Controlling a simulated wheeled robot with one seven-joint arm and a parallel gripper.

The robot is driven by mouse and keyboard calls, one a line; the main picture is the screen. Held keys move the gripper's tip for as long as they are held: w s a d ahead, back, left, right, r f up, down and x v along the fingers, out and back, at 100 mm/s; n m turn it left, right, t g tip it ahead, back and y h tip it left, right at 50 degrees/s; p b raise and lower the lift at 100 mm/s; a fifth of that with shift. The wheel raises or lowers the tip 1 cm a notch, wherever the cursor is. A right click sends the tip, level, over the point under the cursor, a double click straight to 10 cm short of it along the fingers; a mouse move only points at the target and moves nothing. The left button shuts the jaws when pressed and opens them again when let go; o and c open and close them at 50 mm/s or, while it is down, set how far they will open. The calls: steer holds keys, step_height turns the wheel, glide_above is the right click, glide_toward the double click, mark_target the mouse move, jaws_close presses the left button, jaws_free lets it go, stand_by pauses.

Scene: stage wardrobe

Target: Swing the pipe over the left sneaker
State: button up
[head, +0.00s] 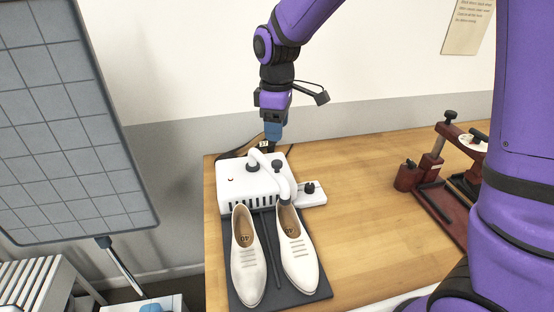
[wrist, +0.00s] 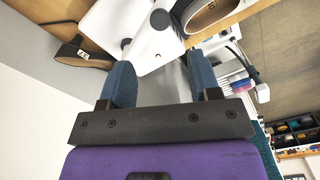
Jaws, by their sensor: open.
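A white dryer box (head: 235,187) with a curved white pipe (head: 283,176) stands on the wooden table. The pipe bends forward and right, its end at the opening of the right sneaker (head: 298,250). The left sneaker (head: 247,258) lies beside it, its opening clear of the pipe. Both are cream shoes on a dark mat. My gripper (head: 271,142) is behind the box, pointing down. In the wrist view its blue fingers (wrist: 162,76) are apart with nothing held between them; the white box (wrist: 150,42) shows beyond. I cannot clearly make out the pipe there.
A dark shoe with a number tag (wrist: 78,52) shows left in the wrist view. A dark red stand (head: 432,172) is on the table's right. A grey gridded panel (head: 70,125) stands left. The table (head: 365,220) is bare between mat and stand.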

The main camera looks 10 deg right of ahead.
mark_target(277, 162)
step_height(277, 162, down, 10)
steer(key=shift+f, duration=0.1)
stand_by(0.4)
jaws_close()
